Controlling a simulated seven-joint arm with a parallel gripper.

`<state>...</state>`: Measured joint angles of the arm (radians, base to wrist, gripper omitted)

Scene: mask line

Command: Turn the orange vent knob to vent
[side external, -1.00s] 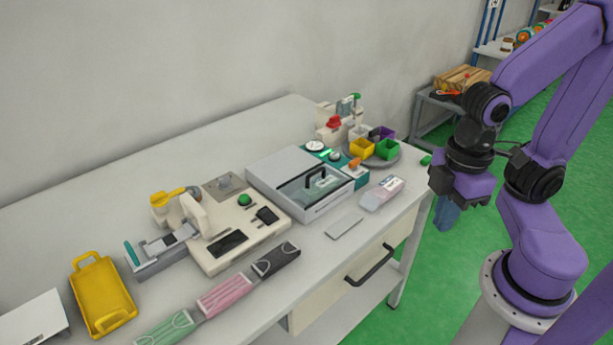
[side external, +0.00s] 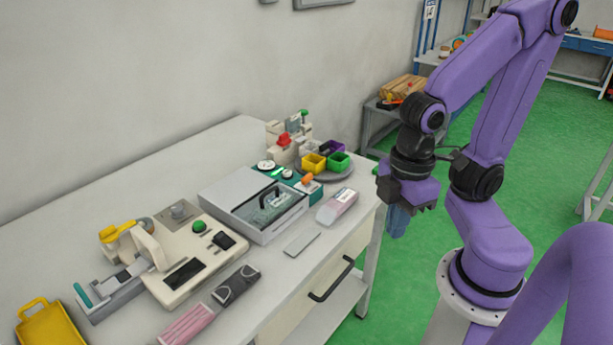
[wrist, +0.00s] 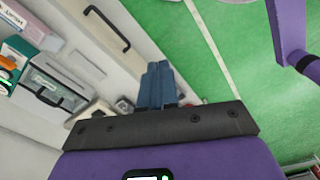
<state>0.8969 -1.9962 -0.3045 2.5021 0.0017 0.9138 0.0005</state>
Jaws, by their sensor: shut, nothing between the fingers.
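The orange vent knob (side external: 307,180) sits on the teal-based unit (side external: 315,195) at the right end of the bench, beside the lidded grey box. It is small in the side view, and its turn position cannot be read. My gripper (side external: 396,232) hangs off the right end of the bench, above the green floor and apart from the knob. Its blue fingers are shut together and empty; they also show in the wrist view (wrist: 158,70), pointing up the picture. An orange bit shows at the left edge of the wrist view, partly cut off.
The lidded grey box (side external: 245,205) has a black handle. A pink-and-white pack (side external: 337,206) lies near the bench's front edge, by the knob. Yellow and green bins (side external: 338,161) stand behind. A drawer handle (side external: 332,280) sticks out in front. The floor around my gripper is clear.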

